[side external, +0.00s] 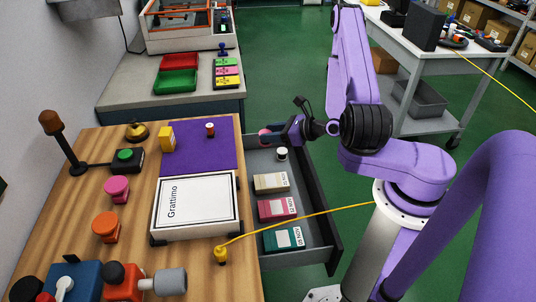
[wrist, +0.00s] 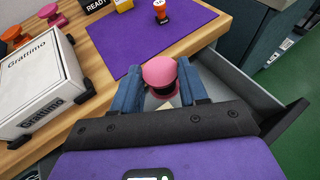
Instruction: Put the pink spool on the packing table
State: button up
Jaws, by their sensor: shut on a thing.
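My gripper (side external: 274,131) is shut on a round pink piece (side external: 264,133) at the far end of the open drawer. In the wrist view the pink piece (wrist: 160,72) sits between the two blue fingers of my gripper (wrist: 163,88), with a dark part under its rounded top. It looks like the pink spool, but its lower part is hidden. Another pink piece (side external: 116,188) stands on the wooden table (side external: 135,270) at the left, above an orange one (side external: 106,227). I cannot tell which surface is the packing table.
The grey drawer (side external: 325,232) holds several boxes and a small white-topped piece (side external: 282,154). A purple mat (side external: 195,160), a white Grattimo box (side external: 205,205) and a yellow cable (side external: 310,214) are nearby. A white table (side external: 410,45) stands at the back right.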

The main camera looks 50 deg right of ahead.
jog(key=a+r+n+g+y, duration=0.5)
jog(key=a+r+n+y, duration=0.25)
jog(key=r, duration=0.35)
jog(key=shift+m+t+h, duration=0.6)
jog(key=shift+m+h, duration=0.15)
jog(key=shift+h, duration=0.1)
jog(key=w+f, duration=0.3)
jog(key=w, duration=0.2)
jog(key=w+f, duration=0.4)
jog(key=w, duration=0.2)
jog(key=w+a+f, duration=0.1)
jog(key=w+f, duration=0.3)
jog(key=w, duration=0.1)
jog(key=shift+w, duration=0.25)
jog(key=shift+w+f, duration=0.35)
jog(key=shift+f, duration=1.55)
jog(key=shift+f, duration=0.15)
